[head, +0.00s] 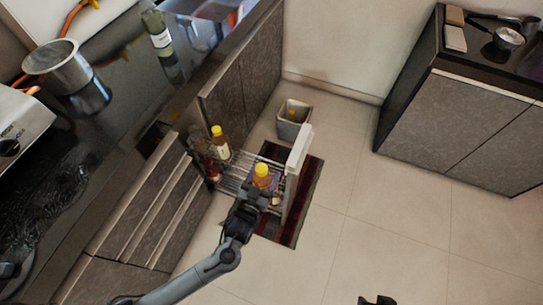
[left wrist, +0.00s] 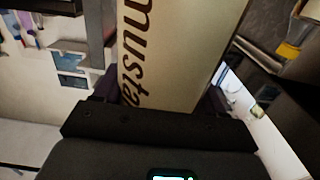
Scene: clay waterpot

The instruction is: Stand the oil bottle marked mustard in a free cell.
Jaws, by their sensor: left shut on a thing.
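The mustard oil bottle (head: 262,172) has a yellow cap and is in my left gripper (head: 252,192), over the pulled-out wire drawer rack (head: 232,183). In the left wrist view its pale label (left wrist: 178,50), with dark letters reading "musta", fills the space between the fingers of my left gripper (left wrist: 160,98). The bottle's base and the cells under it are hidden in both views. Another yellow-capped bottle (head: 220,148) and a small red bottle (head: 212,170) stand at the rack's left side. A dark tip, probably my right gripper (head: 377,300), shows at the bottom edge.
The white-topped drawer front (head: 299,150) stands to the right of the held bottle. A grey bin (head: 293,118) stands behind the drawer, and a dark red striped mat (head: 287,228) lies below it. The counter (head: 105,125) is at left; open floor lies to the right.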

